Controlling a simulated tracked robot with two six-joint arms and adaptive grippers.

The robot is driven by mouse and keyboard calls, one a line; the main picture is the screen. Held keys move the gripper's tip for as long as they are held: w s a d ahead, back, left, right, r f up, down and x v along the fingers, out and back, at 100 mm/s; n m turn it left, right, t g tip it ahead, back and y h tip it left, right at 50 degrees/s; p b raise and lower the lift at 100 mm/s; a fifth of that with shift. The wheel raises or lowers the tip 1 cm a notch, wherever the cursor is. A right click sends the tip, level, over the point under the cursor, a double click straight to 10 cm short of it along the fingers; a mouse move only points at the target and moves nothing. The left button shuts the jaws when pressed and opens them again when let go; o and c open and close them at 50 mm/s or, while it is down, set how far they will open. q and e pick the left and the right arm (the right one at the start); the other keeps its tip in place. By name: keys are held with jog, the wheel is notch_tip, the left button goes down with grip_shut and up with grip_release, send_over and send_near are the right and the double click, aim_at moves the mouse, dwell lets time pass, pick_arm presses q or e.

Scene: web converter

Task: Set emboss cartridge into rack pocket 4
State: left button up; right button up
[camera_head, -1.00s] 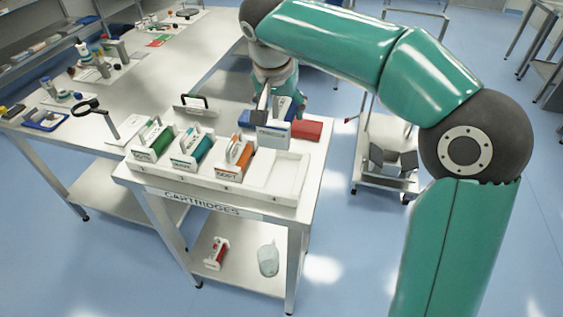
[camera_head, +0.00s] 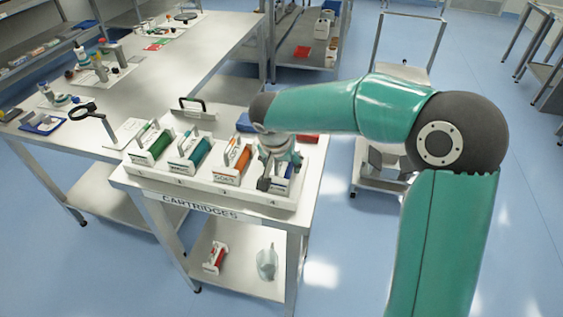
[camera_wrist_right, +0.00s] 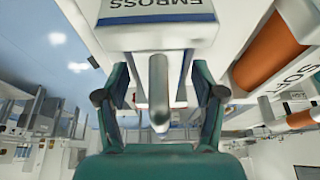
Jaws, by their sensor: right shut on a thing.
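The emboss cartridge (camera_head: 284,181), white with a blue part, is at pocket 4, the rightmost pocket of the white rack (camera_head: 215,192). In the right wrist view its EMBOSS label (camera_wrist_right: 158,8) faces me. My right gripper (camera_head: 270,178) is shut on the emboss cartridge from above, with a finger on each side of its grey handle bar. The arm hides much of the cartridge, and I cannot tell whether it is fully seated. My left gripper is not in view.
Green (camera_head: 150,143), teal (camera_head: 190,153) and orange (camera_head: 235,160) cartridges stand in the rack's other pockets. The orange one is close beside the emboss cartridge in the wrist view. A red block (camera_head: 308,139) and a blue block (camera_head: 245,122) lie behind the rack.

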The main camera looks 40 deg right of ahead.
jog(key=shift+f, duration=0.1)
jog(key=o, duration=1.6)
jog(key=shift+c, duration=0.2)
jog(key=v, duration=1.2)
jog(key=shift+s, duration=0.1)
jog(key=shift+d, duration=0.1)
